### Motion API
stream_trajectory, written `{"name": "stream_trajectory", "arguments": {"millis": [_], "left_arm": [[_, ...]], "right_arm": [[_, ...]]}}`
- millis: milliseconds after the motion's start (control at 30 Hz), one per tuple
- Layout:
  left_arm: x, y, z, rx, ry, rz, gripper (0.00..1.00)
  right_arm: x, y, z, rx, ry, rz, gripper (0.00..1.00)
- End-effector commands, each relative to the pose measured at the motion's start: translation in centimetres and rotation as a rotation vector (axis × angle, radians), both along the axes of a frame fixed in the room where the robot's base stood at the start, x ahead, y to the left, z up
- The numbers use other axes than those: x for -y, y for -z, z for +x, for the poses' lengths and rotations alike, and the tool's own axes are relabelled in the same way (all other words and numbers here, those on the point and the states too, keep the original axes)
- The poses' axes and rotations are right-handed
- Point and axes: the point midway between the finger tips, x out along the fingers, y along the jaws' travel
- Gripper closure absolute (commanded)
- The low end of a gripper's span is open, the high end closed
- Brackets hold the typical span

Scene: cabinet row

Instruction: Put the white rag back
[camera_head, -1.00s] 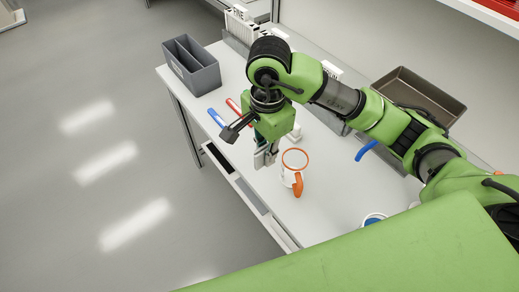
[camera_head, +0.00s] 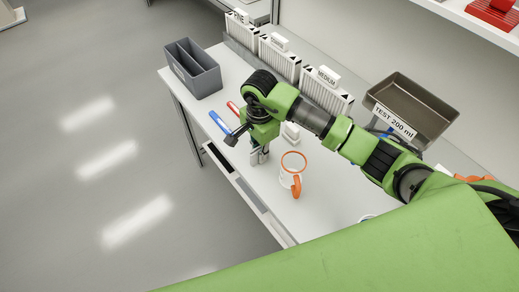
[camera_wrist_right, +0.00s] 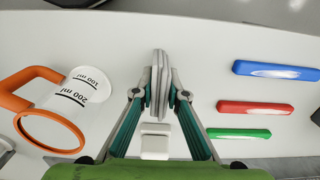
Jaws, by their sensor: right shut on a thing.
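The white rag (camera_wrist_right: 159,80) appears in the right wrist view as a thin, folded, light-grey-white piece standing on edge between the fingertips. My right gripper (camera_wrist_right: 159,95) is shut on it. In the head view my right gripper (camera_head: 260,155) points down close above the white table, left of the mug; the rag is hard to make out there. I cannot tell whether the rag touches the table. My left gripper is not in view.
A white mug with orange rim and handle (camera_head: 292,171) stands beside the gripper. Blue (camera_wrist_right: 277,70), red (camera_wrist_right: 255,107) and green (camera_wrist_right: 239,133) bars lie opposite. A small white block (camera_wrist_right: 155,141) is close by. A grey bin (camera_head: 192,69), labelled boxes (camera_head: 326,92) and brown tray (camera_head: 412,104) stand behind.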

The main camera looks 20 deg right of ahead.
Motion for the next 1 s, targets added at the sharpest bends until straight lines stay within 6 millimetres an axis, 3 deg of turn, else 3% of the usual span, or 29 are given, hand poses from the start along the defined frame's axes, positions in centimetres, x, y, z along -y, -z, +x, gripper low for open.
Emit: {"name": "stream_trajectory", "arguments": {"millis": [300, 333, 400, 767, 867, 1000], "left_arm": [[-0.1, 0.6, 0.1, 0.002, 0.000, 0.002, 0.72], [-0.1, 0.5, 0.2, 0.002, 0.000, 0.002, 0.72], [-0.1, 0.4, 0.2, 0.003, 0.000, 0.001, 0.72], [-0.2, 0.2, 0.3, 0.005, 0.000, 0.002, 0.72], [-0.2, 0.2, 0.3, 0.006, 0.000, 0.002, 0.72], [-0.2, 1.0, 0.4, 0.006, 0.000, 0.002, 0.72]], "right_arm": [[0.0, 0.5, 0.1, 0.001, 0.000, -0.001, 1.00], [0.0, 0.3, 0.1, 0.001, 0.000, -0.001, 0.82], [0.0, 0.3, 0.0, 0.001, 0.000, -0.001, 0.70], [0.0, 0.1, 0.0, 0.001, 0.000, 0.000, 0.70], [0.0, -0.5, 0.1, 0.004, 0.000, 0.000, 0.70], [0.1, -3.0, 0.2, 0.008, -0.001, 0.000, 0.70]]}}
